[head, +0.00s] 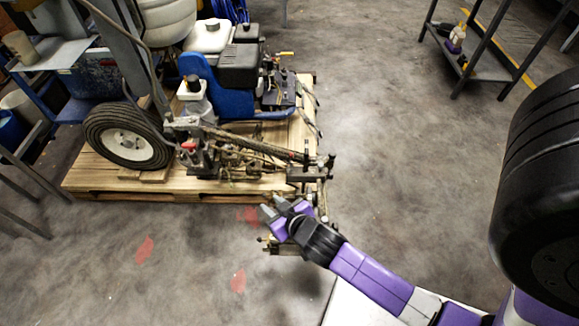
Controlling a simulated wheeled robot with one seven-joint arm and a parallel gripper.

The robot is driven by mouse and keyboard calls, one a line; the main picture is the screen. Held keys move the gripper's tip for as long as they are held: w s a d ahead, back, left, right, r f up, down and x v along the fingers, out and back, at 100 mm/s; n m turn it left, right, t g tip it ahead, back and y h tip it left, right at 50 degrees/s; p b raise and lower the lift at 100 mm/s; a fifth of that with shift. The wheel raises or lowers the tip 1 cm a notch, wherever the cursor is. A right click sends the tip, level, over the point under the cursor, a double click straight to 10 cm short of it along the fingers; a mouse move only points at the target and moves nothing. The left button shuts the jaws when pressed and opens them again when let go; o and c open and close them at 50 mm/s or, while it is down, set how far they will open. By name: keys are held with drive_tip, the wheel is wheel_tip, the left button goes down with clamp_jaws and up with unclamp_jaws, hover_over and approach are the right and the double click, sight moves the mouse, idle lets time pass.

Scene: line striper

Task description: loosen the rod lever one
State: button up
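The line striper (235,75) stands on a wooden pallet (110,185) at upper left. A rod arm (255,146) runs from its front wheel area toward the right, ending in dark clamps and small levers (308,174) past the pallet's edge. More small fittings (290,247) hang lower, partly hidden behind my gripper. I cannot tell which small part is rod lever one. My gripper (274,207) is just left of and below the clamps in the picture. Its two grey fingertips look apart, with nothing visible between them. Contact with the rod parts cannot be made out.
A black tyre (128,137) with a white hub is at the left of the striper. A metal shelf (480,68) with bottles stands at upper right. A large dark wheel shape fills the right edge. The concrete floor (400,150) between is clear.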

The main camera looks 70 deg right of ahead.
drive_tip(key=w+d+f+m+g+h+b, duration=0.2)
drive_tip(key=w+d+f, duration=0.15)
drive_tip(key=d, duration=0.35)
drive_tip(key=w+d+f+m+g+h+b, duration=0.1)
drive_tip(key=w+d+f+m+g+b, duration=0.2)
drive_tip(key=d, duration=0.4)
drive_tip(key=m+g, duration=0.4)
approach(291, 161)
drive_tip(key=x, duration=0.2)
drive_tip(key=b+x, duration=0.2)
drive_tip(key=x, duration=0.5)
drive_tip(key=shift+c, duration=0.2)
drive_tip(key=shift+a, duration=0.1)
clamp_jaws()
